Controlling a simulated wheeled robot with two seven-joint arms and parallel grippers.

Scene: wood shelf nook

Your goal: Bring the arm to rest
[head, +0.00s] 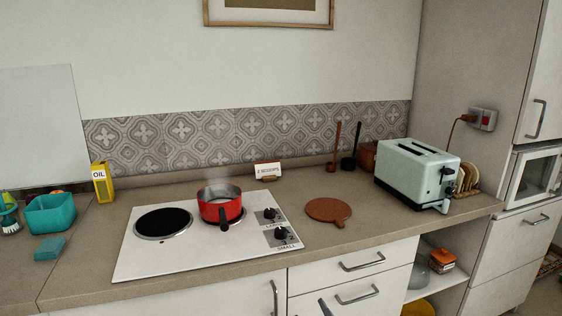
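Neither of my grippers shows clearly in the head view. A small dark sliver stands at the bottom edge in front of the drawers; I cannot tell what it is. The countertop (260,184) holds a white cooktop (150,268) with two round burners. A red pot (221,208) with a dark handle stands on the right burner, with faint steam above it. The left burner (163,223) is bare.
A toaster (408,178) and a round wooden board (328,212) are right of the cooktop. A yellow oil box (102,182), teal bin (50,213) and teal sponge (49,248) are left. Drawers (340,270) and an open shelf (447,244) are below.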

